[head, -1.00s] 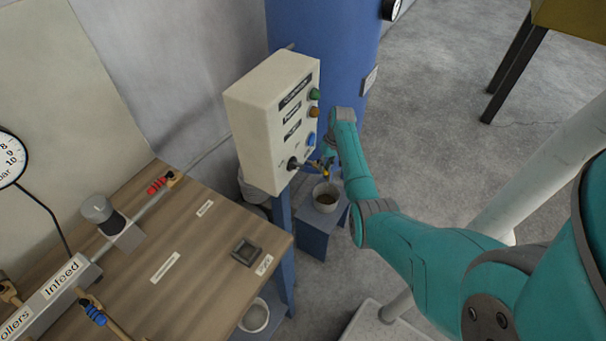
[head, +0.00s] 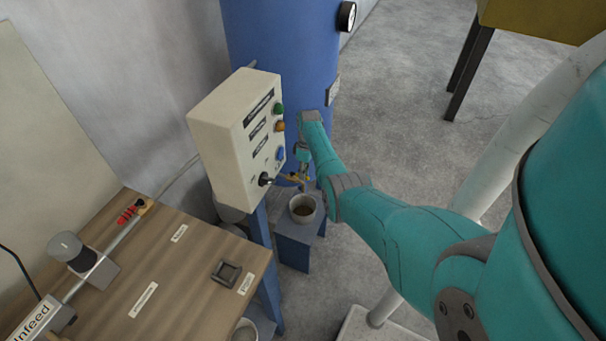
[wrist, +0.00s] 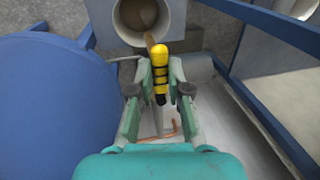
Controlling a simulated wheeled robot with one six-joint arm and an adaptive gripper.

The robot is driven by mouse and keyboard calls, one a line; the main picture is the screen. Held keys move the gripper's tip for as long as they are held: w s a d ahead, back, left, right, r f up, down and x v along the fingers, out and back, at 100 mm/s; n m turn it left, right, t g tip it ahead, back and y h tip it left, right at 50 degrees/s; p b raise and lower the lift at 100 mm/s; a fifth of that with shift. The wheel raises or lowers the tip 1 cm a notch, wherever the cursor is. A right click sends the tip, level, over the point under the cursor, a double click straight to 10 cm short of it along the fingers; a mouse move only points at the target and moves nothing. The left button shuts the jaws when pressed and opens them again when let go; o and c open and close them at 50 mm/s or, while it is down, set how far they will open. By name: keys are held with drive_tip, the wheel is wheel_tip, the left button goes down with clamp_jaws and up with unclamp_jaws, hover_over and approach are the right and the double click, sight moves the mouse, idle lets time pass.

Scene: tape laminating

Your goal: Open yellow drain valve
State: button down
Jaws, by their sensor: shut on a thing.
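The yellow drain valve handle (wrist: 160,66), ringed with dark bands, stands between the fingers of my gripper (wrist: 159,76) in the wrist view. The fingers are shut on it from both sides. In the head view my gripper (head: 303,168) is small and partly hidden by my wrist. It is low at the blue tank (head: 285,50), just right of the control box and above a pale cup. The valve body is mostly hidden there. In the wrist view a brass-coloured pipe end (wrist: 150,40) lies beyond the handle, over the cup (wrist: 130,12).
The cream control box (head: 215,140) with coloured buttons is close left of my gripper. The cup (head: 302,209) stands on a blue stand (head: 293,252). A wooden bench (head: 170,270) fills the lower left. Open grey floor (head: 405,100) lies to the right.

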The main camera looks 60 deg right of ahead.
idle(0.4)
drive_tip(key=c, duration=1.1)
unclamp_jaws()
drive_tip(key=r, duration=0.4)
drive_tip(key=d+r, duration=0.1)
drive_tip(key=r, duration=0.3)
drive_tip(key=d+r, duration=0.1)
drive_tip(key=r, duration=0.2)
drive_tip(key=shift+w+d+r, duration=0.15)
drive_tip(key=shift+d+r, duration=0.05)
drive_tip(key=shift+r, duration=0.2)
